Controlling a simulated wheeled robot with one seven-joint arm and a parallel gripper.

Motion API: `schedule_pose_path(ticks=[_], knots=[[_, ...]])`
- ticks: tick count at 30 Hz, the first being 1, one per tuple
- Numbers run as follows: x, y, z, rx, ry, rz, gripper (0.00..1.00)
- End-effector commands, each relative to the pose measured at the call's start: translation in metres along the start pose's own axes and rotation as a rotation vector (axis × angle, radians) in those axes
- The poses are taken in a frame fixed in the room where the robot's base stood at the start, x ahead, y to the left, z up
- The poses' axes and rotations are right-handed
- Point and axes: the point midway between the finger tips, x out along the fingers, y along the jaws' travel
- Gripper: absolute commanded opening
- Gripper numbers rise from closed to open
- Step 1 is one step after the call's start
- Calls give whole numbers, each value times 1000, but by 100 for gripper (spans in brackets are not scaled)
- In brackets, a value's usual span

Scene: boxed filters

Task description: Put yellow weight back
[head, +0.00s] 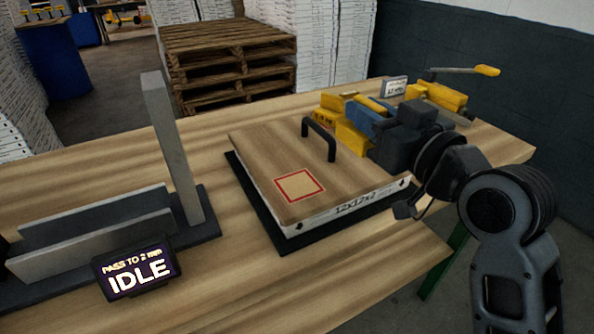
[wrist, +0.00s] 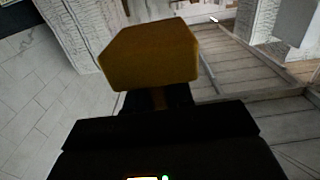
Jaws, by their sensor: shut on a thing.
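The yellow weight (wrist: 150,58) shows large in the wrist view, held at the end of my gripper (wrist: 158,98). The dark jaws are shut on its near side, and their tips are partly hidden. In the head view my gripper (head: 398,132) is over the right part of the table, just right of the wooden board. Several yellow blocks (head: 353,138) and a blue block (head: 368,122) crowd around it there. I cannot tell for sure which yellow patch in the head view is the held weight.
The wooden board (head: 255,160) with a black handle (head: 318,138) and a red-outlined square (head: 300,186) lies on a boxed filter (head: 345,208). A grey gauge (head: 100,235) and an IDLE display (head: 135,270) stand left. Pallets (head: 225,60) stand behind. The table front is clear.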

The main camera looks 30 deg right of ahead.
Motion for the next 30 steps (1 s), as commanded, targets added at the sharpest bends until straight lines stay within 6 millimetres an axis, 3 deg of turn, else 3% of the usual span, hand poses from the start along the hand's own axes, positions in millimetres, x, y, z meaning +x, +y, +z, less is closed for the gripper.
schedule_pose_path(ticks=[15,23,30], knots=[[59,-71,53,-1,2,-2,0],[67,-80,66,-1,3,-1,0],[67,-80,93,-1,1,-1,0]])
